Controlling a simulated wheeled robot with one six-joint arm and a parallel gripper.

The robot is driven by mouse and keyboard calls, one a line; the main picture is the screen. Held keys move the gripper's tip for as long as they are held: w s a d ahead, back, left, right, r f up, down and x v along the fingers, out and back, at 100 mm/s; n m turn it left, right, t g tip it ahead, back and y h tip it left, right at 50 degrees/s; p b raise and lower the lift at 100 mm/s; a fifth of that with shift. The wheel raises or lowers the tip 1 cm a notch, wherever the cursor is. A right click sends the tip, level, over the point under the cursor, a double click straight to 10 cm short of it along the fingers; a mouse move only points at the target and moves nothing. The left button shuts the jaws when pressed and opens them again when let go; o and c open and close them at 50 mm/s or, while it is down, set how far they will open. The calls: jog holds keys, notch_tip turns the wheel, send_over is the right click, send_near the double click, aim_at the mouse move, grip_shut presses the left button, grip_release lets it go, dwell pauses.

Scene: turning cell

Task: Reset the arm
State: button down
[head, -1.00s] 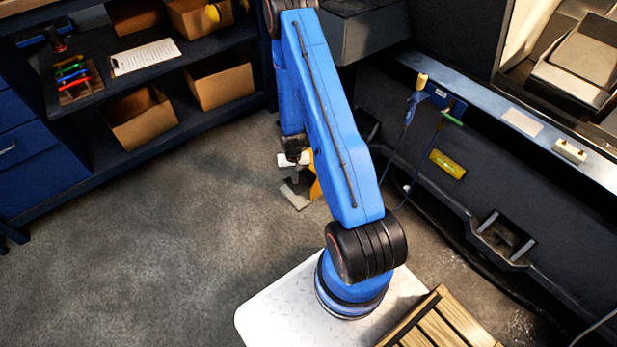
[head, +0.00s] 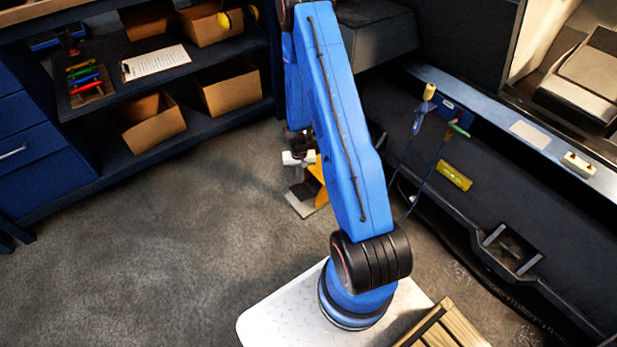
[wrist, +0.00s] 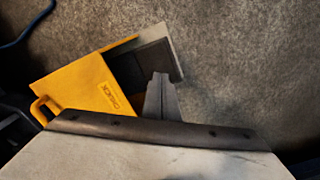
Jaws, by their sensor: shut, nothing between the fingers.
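My gripper (head: 299,172) hangs below the blue arm in the head view, above the floor, partly hidden by the arm. In the wrist view my gripper (wrist: 161,98) shows its grey fingers together, with nothing between them. A yellow item with a handle and a dark and grey part (wrist: 95,85) lies beyond the fingertips in the wrist view. It also shows in the head view (head: 318,190), partly behind the arm. I cannot tell how far the fingers are above it.
A dark blue shelf unit (head: 85,170) holds cardboard boxes (head: 153,121), a clipboard (head: 156,61) and coloured-handled tools (head: 84,76). A dark machine with a ledge (head: 525,130) stands right. A wooden slatted crate (head: 448,328) is at front right. The floor (head: 170,240) at left is clear.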

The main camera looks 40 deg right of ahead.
jog(key=s+a+r+n+t, duration=0.1)
jog(key=a+r, duration=0.2)
jog(key=r, duration=0.9)
jog(key=s+a+r+n+t, duration=0.1)
jog(key=s+a+r, duration=0.15)
jog(key=r, duration=0.95)
jog(key=s+a+r+n, duration=0.1)
jog(key=a+r, duration=0.2)
jog(key=r, duration=0.9)
jog(key=s+a+r+n+t, duration=0.1)
jog(key=s+a+r, duration=0.2)
jog(key=s+r, duration=0.6)
jog(key=s+a+r+n+t, duration=0.1)
jog(key=s+a+r, duration=0.3)
jog(key=s+r, duration=0.5)
jog(key=s, duration=0.7)
jog(key=shift+s+a+r+n+t, duration=0.15)
jog(key=shift+s+r+n+t, duration=0.15)
jog(key=shift+s+t, duration=0.1)
